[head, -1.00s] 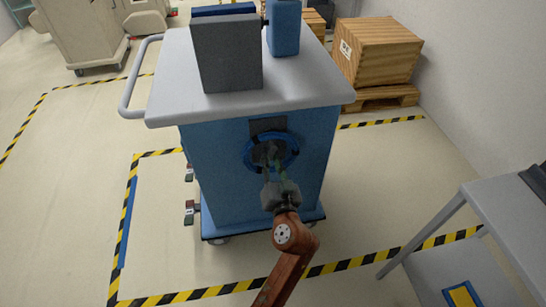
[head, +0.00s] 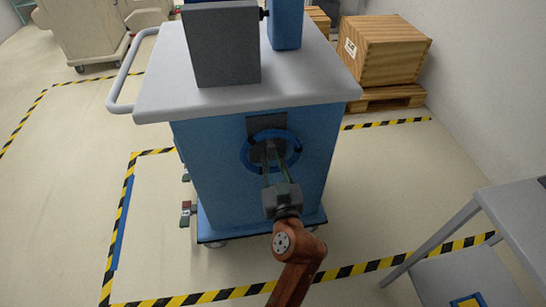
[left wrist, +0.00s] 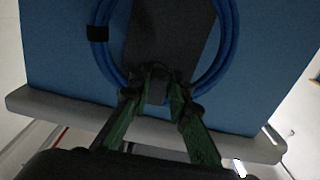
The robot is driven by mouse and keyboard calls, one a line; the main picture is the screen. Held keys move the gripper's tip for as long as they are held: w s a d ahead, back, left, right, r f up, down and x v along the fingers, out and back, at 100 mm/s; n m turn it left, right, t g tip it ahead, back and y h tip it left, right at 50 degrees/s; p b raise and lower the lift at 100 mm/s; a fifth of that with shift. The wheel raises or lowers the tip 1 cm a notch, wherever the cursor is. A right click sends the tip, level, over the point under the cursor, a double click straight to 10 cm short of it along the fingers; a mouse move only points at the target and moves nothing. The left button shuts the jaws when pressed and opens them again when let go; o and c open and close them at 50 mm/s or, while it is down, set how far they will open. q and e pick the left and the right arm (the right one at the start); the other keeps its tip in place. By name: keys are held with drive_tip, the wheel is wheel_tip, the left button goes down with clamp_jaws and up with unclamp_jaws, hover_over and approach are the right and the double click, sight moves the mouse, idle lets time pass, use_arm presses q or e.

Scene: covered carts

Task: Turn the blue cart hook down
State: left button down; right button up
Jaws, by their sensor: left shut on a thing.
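The blue cart (head: 210,180) stands ahead with a light grey top. A dark grey plate (head: 266,123) is on its near side, and a coiled blue hose (head: 296,153) hangs over it. My left gripper (head: 272,152) reaches inside the coil and is shut on the small dark hook there. In the left wrist view its green fingers (left wrist: 157,88) meet the hook in front of the plate (left wrist: 165,40), with the blue coil (left wrist: 231,45) around them. The fingers hide most of the hook, so its angle is unclear. My right gripper is not in view.
A grey box (head: 225,45) and a blue container (head: 286,25) stand on the cart top. A grey table (head: 515,210) is at the right. A wooden crate (head: 385,50) on a pallet stands behind. Striped tape marks the floor around the cart.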

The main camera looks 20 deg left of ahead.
use_arm(q)
drive_tip(key=shift+d+f, duration=0.15)
drive_tip(key=c, duration=1.8)
unclamp_jaws()
